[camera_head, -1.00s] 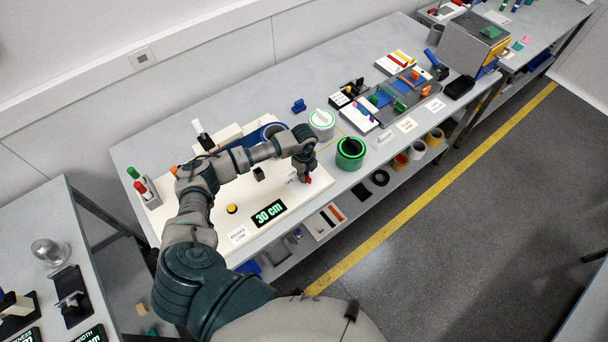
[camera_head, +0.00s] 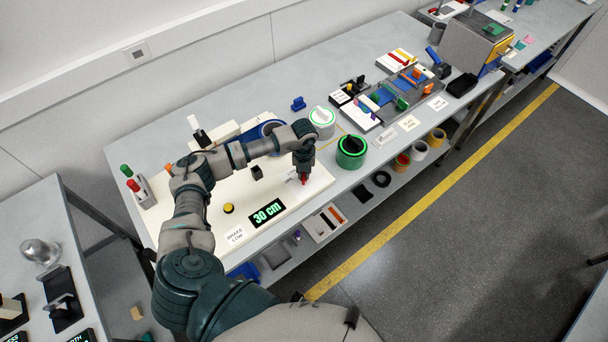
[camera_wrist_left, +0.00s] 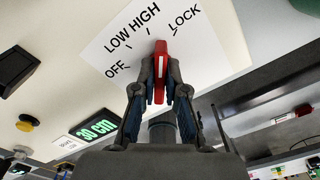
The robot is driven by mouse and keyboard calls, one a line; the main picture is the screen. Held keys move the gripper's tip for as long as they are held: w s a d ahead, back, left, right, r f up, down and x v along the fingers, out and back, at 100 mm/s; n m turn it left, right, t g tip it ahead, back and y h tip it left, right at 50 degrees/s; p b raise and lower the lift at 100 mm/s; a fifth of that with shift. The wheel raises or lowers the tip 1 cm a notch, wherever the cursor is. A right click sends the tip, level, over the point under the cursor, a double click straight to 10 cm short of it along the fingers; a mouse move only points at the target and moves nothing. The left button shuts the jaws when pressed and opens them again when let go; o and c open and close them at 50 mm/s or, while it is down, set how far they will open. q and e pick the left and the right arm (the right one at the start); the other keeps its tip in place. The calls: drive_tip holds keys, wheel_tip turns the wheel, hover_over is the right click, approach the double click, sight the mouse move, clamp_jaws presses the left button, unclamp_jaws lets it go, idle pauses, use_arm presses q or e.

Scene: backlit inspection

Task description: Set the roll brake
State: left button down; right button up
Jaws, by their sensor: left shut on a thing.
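My left gripper (camera_head: 303,172) is shut on a red knob (camera_head: 304,181) at the right end of a cream panel (camera_head: 200,222). In the left wrist view the gripper (camera_wrist_left: 160,88) has a finger on each side of the knob (camera_wrist_left: 160,66). The knob's white line points up the picture, between the HIGH and LOCK marks on the white dial plate (camera_wrist_left: 110,47), which also reads OFF and LOW. A card (camera_head: 236,236) on the panel seems to read BRAKE LOW. My right gripper is not in view.
The panel also bears a display (camera_head: 267,213) reading 30 cm, a yellow button (camera_head: 229,208) and a black block (camera_head: 257,172). A green-rimmed pot (camera_head: 351,152) with a black top stands right of the panel. A rack with red and green handles (camera_head: 138,186) stands at the left.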

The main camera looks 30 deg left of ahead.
use_arm(q)
drive_tip(key=m, duration=0.1)
drive_tip(key=m+b, duration=0.1)
drive_tip(key=m, duration=0.1)
drive_tip(key=shift+w+a+r+m, duration=0.1)
drive_tip(key=shift+w+r+m, duration=0.1)
drive_tip(key=shift+w+m, duration=0.1)
drive_tip(key=shift+b, duration=0.3)
drive_tip(key=shift+m, duration=0.3)
drive_tip(key=c, duration=1.3)
unclamp_jaws()
drive_tip(key=shift+o, duration=0.4)
drive_tip(key=shift+f, duration=0.2)
drive_tip(key=shift+r, duration=0.1)
wheel_tip(320, 180, up, 12)
